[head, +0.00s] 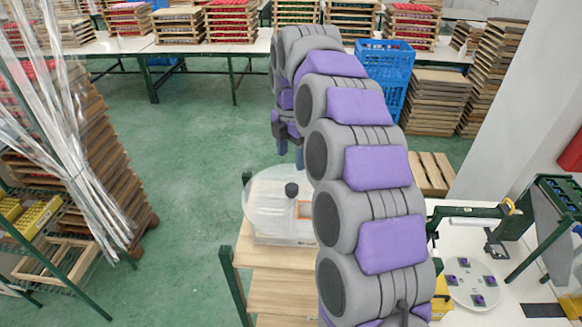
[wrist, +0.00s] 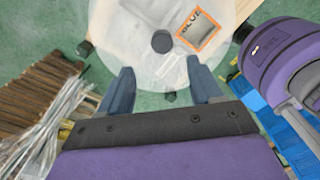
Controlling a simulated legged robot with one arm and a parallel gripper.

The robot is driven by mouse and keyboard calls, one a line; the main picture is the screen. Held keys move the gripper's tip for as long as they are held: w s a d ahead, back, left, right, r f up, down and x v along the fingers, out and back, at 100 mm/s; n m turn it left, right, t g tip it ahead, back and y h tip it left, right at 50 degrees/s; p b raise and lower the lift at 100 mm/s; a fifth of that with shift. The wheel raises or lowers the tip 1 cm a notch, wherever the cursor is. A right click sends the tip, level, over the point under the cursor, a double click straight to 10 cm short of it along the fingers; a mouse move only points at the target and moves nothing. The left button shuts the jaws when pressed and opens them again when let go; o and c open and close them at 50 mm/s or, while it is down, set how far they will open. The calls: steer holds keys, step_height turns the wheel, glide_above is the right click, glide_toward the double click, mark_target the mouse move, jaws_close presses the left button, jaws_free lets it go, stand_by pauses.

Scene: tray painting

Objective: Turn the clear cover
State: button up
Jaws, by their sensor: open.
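The clear cover (head: 262,200) is a round, see-through disc with a dark knob (head: 291,190) on top. It lies over a pale box on a wooden stand. In the wrist view the cover (wrist: 135,60) fills the top middle, with its knob (wrist: 162,41) near the centre. In the head view my gripper (head: 291,156) hangs beyond the cover; my arm hides the cover's right side.
The wooden stand (head: 270,281) has green posts. A white table (head: 520,270) at right holds a round plate with purple pieces (head: 472,282). Blue crates (head: 385,70) and stacked wooden trays stand behind. Plastic-wrapped stacks stand left. Green floor (head: 195,150) is open between.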

step_height(320, 180, up, 8)
steer(key=p, duration=0.2)
steer(key=shift+f, duration=0.25)
steer(key=shift+f, duration=0.1)
steer(key=s+d+f+m+b, duration=0.3)
steer(key=s+f+m+b, duration=0.3)
steer(key=s+f, duration=0.5)
steer(key=s+d+f+m+g+b, duration=0.1)
steer(key=s+d+f+m+b, duration=0.2)
steer(key=s, duration=1.4)
steer(key=s+d+f+m+b, duration=0.3)
steer(key=s+f+m+b, duration=0.8)
steer(key=f+m, duration=0.5)
step_height(320, 180, down, 3)
steer(key=s, duration=0.2)
steer(key=shift+s+f+g, duration=0.15)
steer(key=shift+s+g, duration=0.25)
